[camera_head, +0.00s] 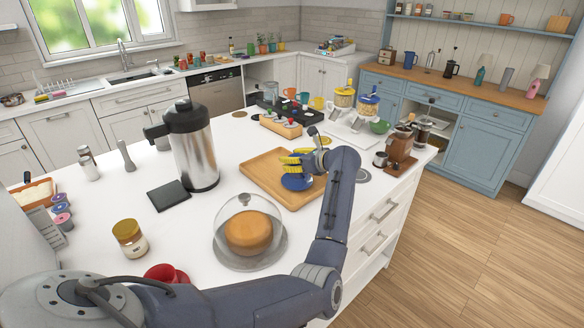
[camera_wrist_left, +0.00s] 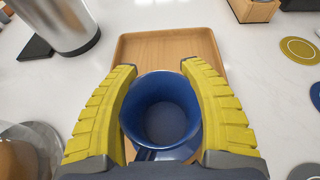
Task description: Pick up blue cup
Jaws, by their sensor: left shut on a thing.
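The blue cup (camera_wrist_left: 160,108) is between the two yellow fingers of my left gripper (camera_wrist_left: 160,95) in the left wrist view. It is upright, its open top faces the camera, and it looks empty. My left gripper (camera_head: 292,164) is shut on the cup over the wooden tray (camera_head: 262,178). In the head view a blue round shape (camera_head: 297,183) shows below the yellow fingers; I cannot tell there how much is cup and how much is saucer. The tray also shows behind the cup in the left wrist view (camera_wrist_left: 165,45). My right gripper is not in view.
A glass dome with a cake (camera_head: 248,232) stands in front of the tray, close to my left arm. A steel flask (camera_head: 195,150) stands to its left. A red cup (camera_head: 165,273) and a jar (camera_head: 130,238) are near the front. A coffee grinder (camera_head: 399,148) stands at the right.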

